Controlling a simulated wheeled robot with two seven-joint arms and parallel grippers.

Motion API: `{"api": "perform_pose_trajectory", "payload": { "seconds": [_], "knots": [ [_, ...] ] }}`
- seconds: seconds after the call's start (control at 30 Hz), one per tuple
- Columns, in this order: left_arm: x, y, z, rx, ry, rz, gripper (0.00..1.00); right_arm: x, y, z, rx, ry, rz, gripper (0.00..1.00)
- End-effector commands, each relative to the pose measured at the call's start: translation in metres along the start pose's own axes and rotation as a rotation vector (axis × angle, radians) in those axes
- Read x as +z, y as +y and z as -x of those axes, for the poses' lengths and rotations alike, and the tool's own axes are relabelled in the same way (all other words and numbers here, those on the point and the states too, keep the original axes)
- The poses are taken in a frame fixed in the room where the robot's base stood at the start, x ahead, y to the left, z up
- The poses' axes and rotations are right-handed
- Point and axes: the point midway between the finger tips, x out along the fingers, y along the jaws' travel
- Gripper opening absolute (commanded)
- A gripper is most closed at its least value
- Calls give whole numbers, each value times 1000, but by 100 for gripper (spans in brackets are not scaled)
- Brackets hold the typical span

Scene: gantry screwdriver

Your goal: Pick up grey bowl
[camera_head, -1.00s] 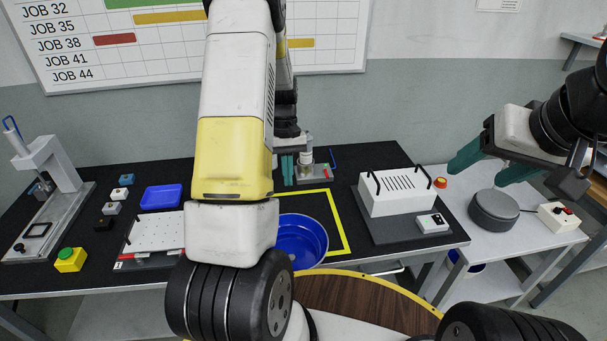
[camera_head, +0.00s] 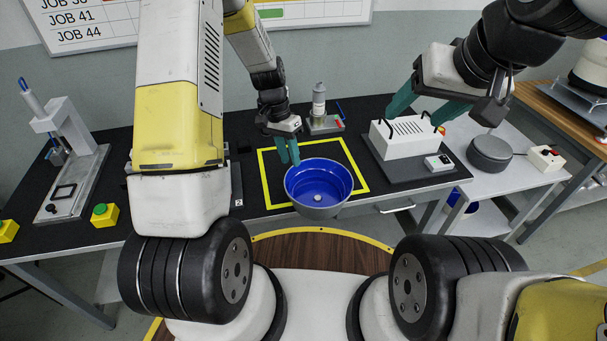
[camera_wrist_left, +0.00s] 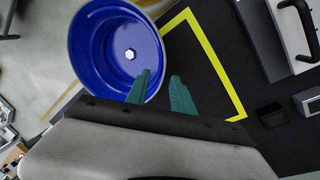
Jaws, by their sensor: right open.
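The grey bowl (camera_head: 318,209), blue inside, sits upright at the front edge of the black table, overlapping the front of the yellow square outline. It also shows in the left wrist view (camera_wrist_left: 84,62). My left gripper (camera_head: 288,160) is at the bowl's far left rim, pointing down. In the left wrist view its teal fingers (camera_wrist_left: 161,76) are apart, one overlapping the bowl and the other over the black mat beside it. I cannot tell whether they touch the rim. My right gripper (camera_head: 416,108) is open and empty, above the white box, away from the bowl.
The white box with black handles (camera_head: 402,140) stands right of the bowl. A small device with a grey cylinder (camera_head: 319,108) stands behind. A grey round disc (camera_head: 488,153) lies on the side table. A press (camera_head: 66,165) and yellow button box (camera_head: 104,214) are left.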

Motion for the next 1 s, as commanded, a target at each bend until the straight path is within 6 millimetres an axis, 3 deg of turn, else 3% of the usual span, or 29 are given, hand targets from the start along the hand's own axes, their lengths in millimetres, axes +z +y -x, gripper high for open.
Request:
{"api": "perform_pose_trajectory", "payload": {
  "seconds": [0.53,0.87,1.0],
  "knots": [
    [-4,-2,-69,1,-2,-3,29,0,0,0,0,0,0,64],
    [-4,-3,-76,0,0,-2,29,0,0,0,0,0,0,64],
    [-4,-3,-76,0,0,-2,1,0,0,0,0,0,0,64]
  ]
}}
